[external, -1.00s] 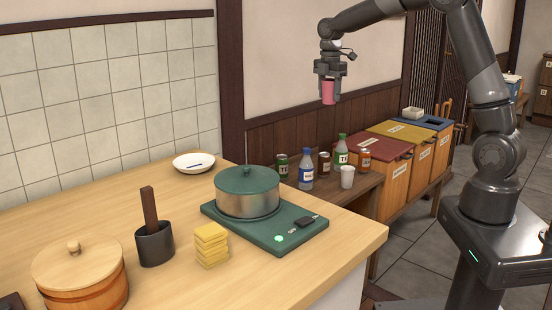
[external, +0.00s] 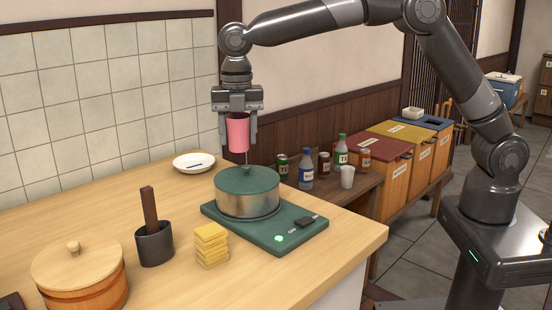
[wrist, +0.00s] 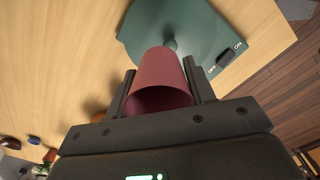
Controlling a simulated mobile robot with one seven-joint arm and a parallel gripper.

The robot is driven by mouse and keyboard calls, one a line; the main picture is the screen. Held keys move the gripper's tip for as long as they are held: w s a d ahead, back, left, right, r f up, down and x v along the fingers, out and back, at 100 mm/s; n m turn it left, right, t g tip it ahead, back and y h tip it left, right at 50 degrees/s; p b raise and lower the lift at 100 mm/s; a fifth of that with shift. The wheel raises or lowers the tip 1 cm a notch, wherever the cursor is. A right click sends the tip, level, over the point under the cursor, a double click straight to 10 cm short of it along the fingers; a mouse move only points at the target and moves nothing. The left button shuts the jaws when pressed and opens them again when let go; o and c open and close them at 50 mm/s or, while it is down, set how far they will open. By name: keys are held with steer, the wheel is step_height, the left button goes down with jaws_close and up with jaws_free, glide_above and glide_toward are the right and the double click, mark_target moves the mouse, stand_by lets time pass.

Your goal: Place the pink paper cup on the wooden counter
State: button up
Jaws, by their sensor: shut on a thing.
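The pink paper cup (external: 237,133) is between the fingers of my gripper (external: 238,140), which is shut on it. The gripper points down, with the cup in the air above the green pot lid in the external view. In the wrist view the cup (wrist: 160,82) lies between the two dark fingers (wrist: 160,98), its open end toward the camera. The wooden counter (external: 300,285) is below, with light bare wood at its front and right.
A pot with a green lid (external: 247,181) stands on a green burner (external: 290,240). A white bowl (external: 193,162), yellow sponges (external: 211,245), a black holder (external: 155,246) and a lidded wooden tub (external: 80,275) share the counter. Bottles and cans stand on a bench behind.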

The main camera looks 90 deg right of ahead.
steer(key=a+n, duration=0.3)
steer(key=a, duration=1.5)
glide_above(225, 297)
step_height(225, 297, down, 12)
steer(key=shift+f, duration=2.15)
steer(key=o, duration=0.9)
steer(key=shift+f, duration=0.15)
steer(key=shift+o, duration=0.2)
